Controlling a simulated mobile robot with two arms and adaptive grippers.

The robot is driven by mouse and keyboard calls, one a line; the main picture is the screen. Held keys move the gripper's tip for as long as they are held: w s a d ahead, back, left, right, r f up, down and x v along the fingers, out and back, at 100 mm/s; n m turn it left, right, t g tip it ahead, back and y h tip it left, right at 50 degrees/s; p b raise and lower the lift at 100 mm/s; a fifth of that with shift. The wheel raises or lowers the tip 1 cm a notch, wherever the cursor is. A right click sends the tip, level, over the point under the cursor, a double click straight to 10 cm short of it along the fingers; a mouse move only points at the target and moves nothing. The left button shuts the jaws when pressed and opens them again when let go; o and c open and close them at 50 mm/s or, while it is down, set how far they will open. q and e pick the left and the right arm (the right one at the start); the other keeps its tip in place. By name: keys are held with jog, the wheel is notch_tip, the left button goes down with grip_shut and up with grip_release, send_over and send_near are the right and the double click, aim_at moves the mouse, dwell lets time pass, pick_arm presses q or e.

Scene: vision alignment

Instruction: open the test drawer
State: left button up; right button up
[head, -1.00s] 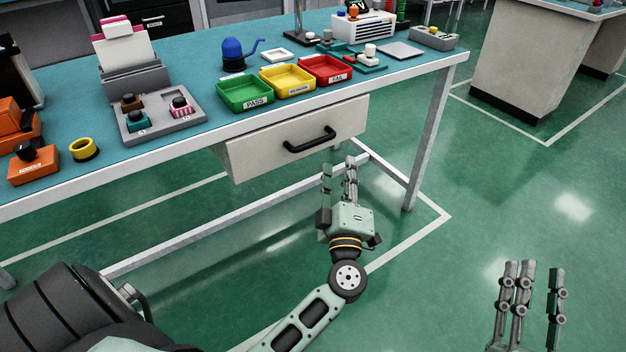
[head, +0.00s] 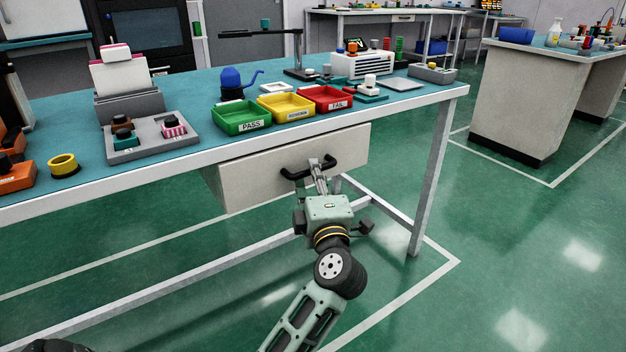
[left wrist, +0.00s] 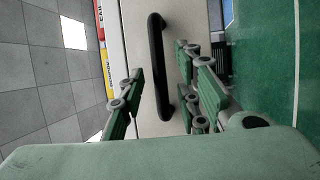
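The test drawer (head: 240,181) is a pale front under the teal workbench, with a black bar handle (head: 296,174). The drawer front looks shut or nearly flush; I cannot tell exactly. My left gripper (head: 318,172) is in front of the drawer, its fingers at the handle. In the left wrist view the open fingers (left wrist: 158,95) stand on either side of the black handle (left wrist: 158,65), with gaps between them and the bar. Whether the fingertips reach past the bar is unclear. My right gripper is out of view.
Green PASS (head: 240,118), yellow (head: 286,106) and red FAIL (head: 326,99) trays stand on the bench (head: 190,95) above the drawer. A metal bench leg (head: 432,180) stands to the right. The green floor (head: 480,260) in front is clear.

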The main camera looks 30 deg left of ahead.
pick_arm(q)
jog(key=shift+w+a, duration=0.25)
jog(key=shift+c, duration=0.7)
grip_shut()
